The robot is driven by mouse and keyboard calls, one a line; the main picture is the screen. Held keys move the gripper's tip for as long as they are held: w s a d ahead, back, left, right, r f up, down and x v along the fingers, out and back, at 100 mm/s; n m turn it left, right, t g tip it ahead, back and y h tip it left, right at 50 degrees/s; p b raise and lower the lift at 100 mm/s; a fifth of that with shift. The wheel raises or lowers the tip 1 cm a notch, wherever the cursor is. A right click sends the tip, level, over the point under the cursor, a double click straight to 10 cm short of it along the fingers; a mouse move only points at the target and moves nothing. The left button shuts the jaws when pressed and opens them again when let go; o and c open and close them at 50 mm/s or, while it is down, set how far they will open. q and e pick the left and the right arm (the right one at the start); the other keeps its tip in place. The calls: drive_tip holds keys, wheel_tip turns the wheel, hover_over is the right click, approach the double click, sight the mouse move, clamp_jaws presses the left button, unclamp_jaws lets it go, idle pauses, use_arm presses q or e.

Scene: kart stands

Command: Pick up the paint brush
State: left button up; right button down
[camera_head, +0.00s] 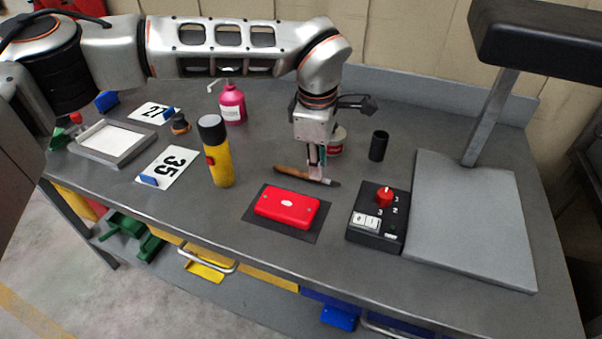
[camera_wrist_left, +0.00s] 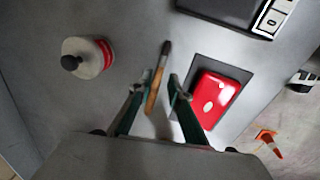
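The paint brush (camera_head: 291,172) lies on the grey workbench, with a wooden handle at the left and a dark end at the right. It also shows in the left wrist view (camera_wrist_left: 154,88), dark end pointing away from me. My left gripper (camera_head: 316,172) points down over the brush and hides part of its middle in the head view. In the left wrist view, its two fingers (camera_wrist_left: 155,86) are apart, one on each side of the handle. I see no clear contact with the handle. My right gripper is in neither view.
A red box (camera_head: 287,206) on a dark mat lies just in front of the brush. A white and red can (camera_head: 337,142) and a black cup (camera_head: 378,146) stand behind. A black control box (camera_head: 378,217) is at right, a yellow bottle (camera_head: 217,155) at left.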

sight(306, 175)
use_arm(q)
drive_tip(key=f, duration=0.3)
drive_tip(key=shift+w+f, duration=0.15)
drive_tip(key=shift+w, duration=0.15)
clamp_jaws()
